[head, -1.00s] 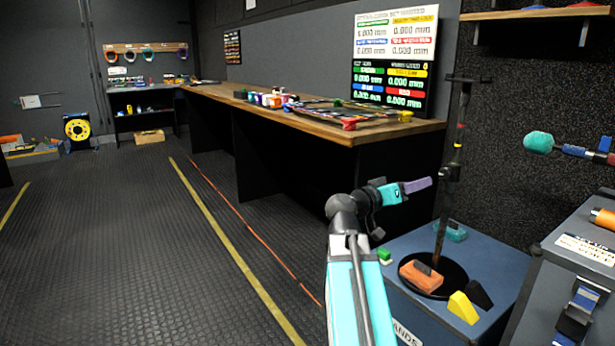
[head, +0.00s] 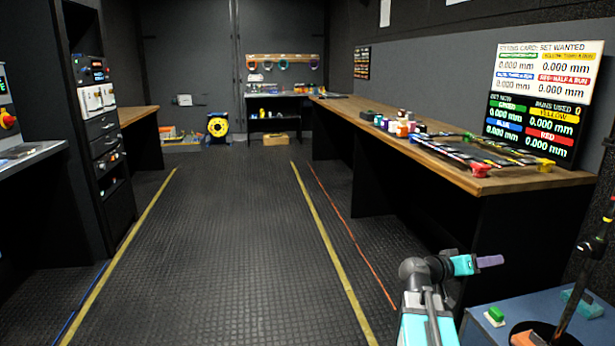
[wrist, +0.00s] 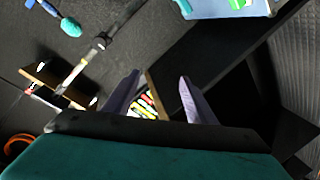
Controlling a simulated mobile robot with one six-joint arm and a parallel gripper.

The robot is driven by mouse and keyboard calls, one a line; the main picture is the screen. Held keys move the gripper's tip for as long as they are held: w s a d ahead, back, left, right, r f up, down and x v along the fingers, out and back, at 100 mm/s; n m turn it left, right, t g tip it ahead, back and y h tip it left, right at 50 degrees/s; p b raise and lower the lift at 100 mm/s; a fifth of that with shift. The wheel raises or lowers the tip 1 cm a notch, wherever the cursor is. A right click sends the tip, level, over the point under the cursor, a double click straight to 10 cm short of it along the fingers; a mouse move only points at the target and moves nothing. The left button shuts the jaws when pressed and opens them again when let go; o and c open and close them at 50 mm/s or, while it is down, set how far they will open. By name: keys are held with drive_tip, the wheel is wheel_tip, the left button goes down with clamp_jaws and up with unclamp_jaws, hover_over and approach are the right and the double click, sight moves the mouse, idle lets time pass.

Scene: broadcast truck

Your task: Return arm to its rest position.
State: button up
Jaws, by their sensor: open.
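My gripper (head: 490,261) shows at the lower right of the head view, at the end of my folded arm, with its purple jaw pointing right. In the wrist view my gripper (wrist: 160,95) has its two purple fingers well apart, with nothing between them. It is open and empty. It is in the air in front of the long wooden bench and close to the blue stand top (head: 555,308).
The stand carries a dark pole (head: 590,240) and a green block (head: 495,314), to the right of my arm. The long bench (head: 400,130) runs along the right wall with several small coloured items. The floor (head: 220,250) ahead is clear between yellow lines.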

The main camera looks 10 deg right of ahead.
drive_tip(key=s+a+f+n+g+y+p, duration=0.1)
drive_tip(key=s+a+f+n+y+p, duration=0.15)
drive_tip(key=a+f+p, duration=0.65)
drive_tip(key=s+a+f+n+y+p, duration=0.15)
drive_tip(key=a+f+y+p, duration=0.3)
drive_tip(key=a+f, duration=0.75)
drive_tip(key=s+a+f+n+g+y+p, duration=0.2)
drive_tip(key=s+a+f, duration=0.5)
drive_tip(key=s+a, duration=0.4)
drive_tip(key=s+a+f+n+g+y+p, duration=0.2)
drive_tip(key=s+a+f+g+y+p, duration=0.3)
drive_tip(key=s+a, duration=0.7)
wheel_tip(320, 180, down, 2)
drive_tip(key=s+y+p, duration=0.2)
drive_tip(key=s, duration=0.1)
drive_tip(key=shift+a, duration=0.25)
drive_tip(key=shift+w, duration=0.1)
drive_tip(key=c, duration=0.5)
